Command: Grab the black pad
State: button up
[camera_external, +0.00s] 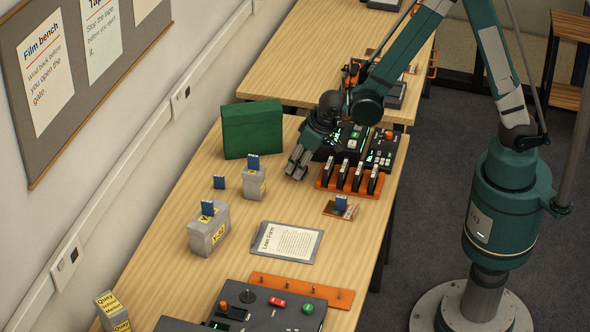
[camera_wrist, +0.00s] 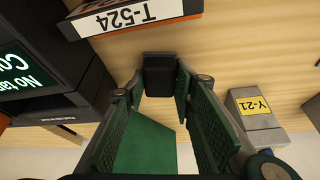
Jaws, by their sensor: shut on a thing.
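The black pad (camera_wrist: 160,76) is a small dark block between the fingertips of my gripper (camera_wrist: 158,92) in the wrist view. The fingers are shut on its two sides. In the external view my gripper (camera_external: 298,166) points down over the table, left of the orange rack and in front of the green box. The pad cannot be made out there. I cannot tell whether the pad touches the wooden tabletop.
An orange rack (camera_external: 324,182) of black cassettes stands close on the right. A green box (camera_external: 251,130) stands behind. Grey boxes (camera_external: 209,232) with blue cards are to the left. A clipboard (camera_external: 286,243) lies in front. Consoles (camera_external: 381,152) stand behind the rack.

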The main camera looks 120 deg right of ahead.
jog(key=shift+r, duration=0.15)
notch_tip(320, 180, up, 10)
jog(key=p, duration=0.2)
dwell(0.4)
